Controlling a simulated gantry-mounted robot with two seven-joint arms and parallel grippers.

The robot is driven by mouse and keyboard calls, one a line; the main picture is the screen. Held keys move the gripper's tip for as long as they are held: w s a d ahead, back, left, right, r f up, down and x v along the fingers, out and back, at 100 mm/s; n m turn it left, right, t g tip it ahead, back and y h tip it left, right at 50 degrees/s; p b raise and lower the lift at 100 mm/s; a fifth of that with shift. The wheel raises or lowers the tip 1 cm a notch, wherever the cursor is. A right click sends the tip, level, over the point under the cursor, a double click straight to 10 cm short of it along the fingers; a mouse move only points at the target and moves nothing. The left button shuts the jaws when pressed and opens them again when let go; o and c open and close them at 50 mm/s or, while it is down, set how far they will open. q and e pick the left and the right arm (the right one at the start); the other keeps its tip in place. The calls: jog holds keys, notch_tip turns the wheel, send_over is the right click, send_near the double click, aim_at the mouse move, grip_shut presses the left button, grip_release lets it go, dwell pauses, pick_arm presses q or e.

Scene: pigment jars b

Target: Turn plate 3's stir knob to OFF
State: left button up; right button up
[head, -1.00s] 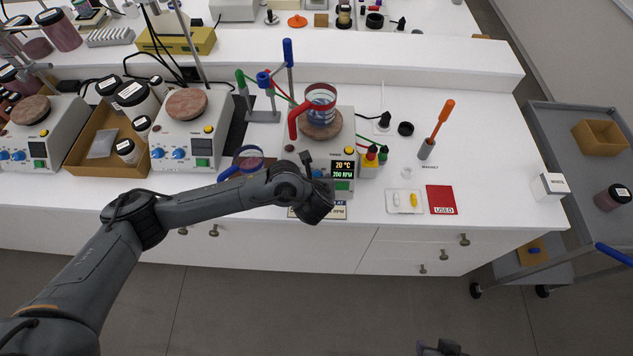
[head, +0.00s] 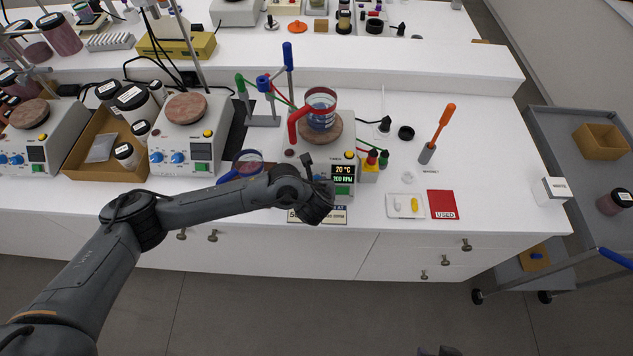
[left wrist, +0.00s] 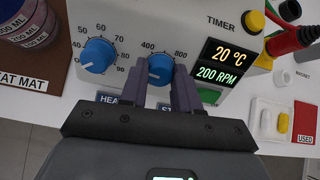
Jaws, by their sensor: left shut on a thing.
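The hot plate under my left arm (head: 295,130) carries a glass beaker with a red band and handle (head: 320,112). Its blue stir knob (left wrist: 160,70) lies between the fingers of my left gripper (left wrist: 160,86), which is shut on it. The knob's white pointer is partly seen; the fingers hide its lower sides and part of the label below. The display (left wrist: 220,64) reads 20 °C and 200 RPM. In the head view my gripper covers the knob. A dark part at the bottom edge (head: 438,351) seems to be my right gripper, mostly cut off.
A blue heat knob (left wrist: 98,55) sits left of the stir knob. A white tray with stir bars (head: 391,213) lies farther right.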

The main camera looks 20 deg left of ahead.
pick_arm(q)
jog(key=shift+n, duration=0.4)
jog(key=n, duration=0.2)
jog(key=shift+s+f+n, duration=0.1)
jog(key=shift+n, duration=2.6)
jog(key=o, duration=1.1)
jog(key=shift+c, duration=0.2)
jog(key=p+v, duration=0.3)
jog(key=v, duration=0.8)
jog(key=shift+a, duration=0.15)
